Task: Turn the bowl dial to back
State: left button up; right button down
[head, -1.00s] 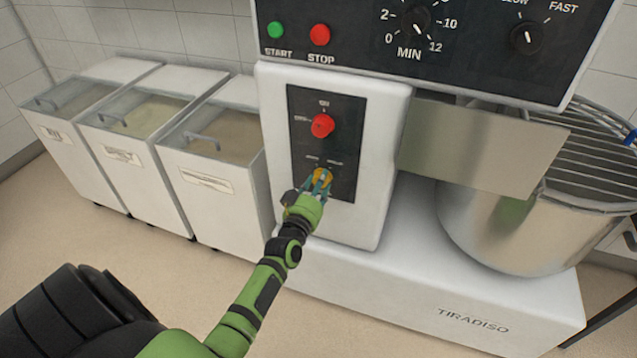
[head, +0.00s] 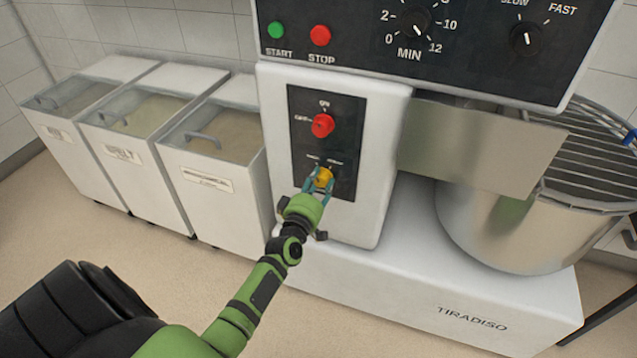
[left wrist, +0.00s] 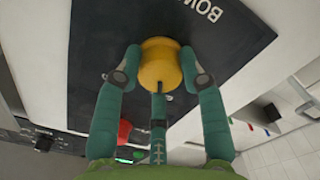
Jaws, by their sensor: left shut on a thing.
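The bowl dial is a yellow knob (head: 324,178) low on the black panel (head: 345,110) on the front of the white mixer. In the left wrist view the yellow knob (left wrist: 160,66) sits between my teal fingers, with part of the word "BOWL" printed beside it. My left gripper (head: 319,181) reaches the knob from below and is shut on it; it also shows in the left wrist view (left wrist: 160,75). The small labels above the knob are too blurred to read in the head view. My right gripper is not in view.
A red knob (head: 322,125) sits above the yellow one on the same panel. Start (head: 275,30) and stop (head: 320,35) buttons are higher up. A steel bowl (head: 510,235) with a wire guard stands right. White bins (head: 215,185) stand left.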

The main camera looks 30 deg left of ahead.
pick_arm(q)
jog(key=shift+w+d+n, duration=0.1)
jog(key=shift+d+n, duration=0.1)
jog(key=shift+n, duration=0.3)
jog(key=o, duration=1.1)
jog(key=shift+o, duration=0.2)
jog(key=shift+w, duration=0.1)
jog(key=shift+s+f, duration=0.1)
jog(key=shift+s, duration=0.35)
jog(key=v, duration=1.1)
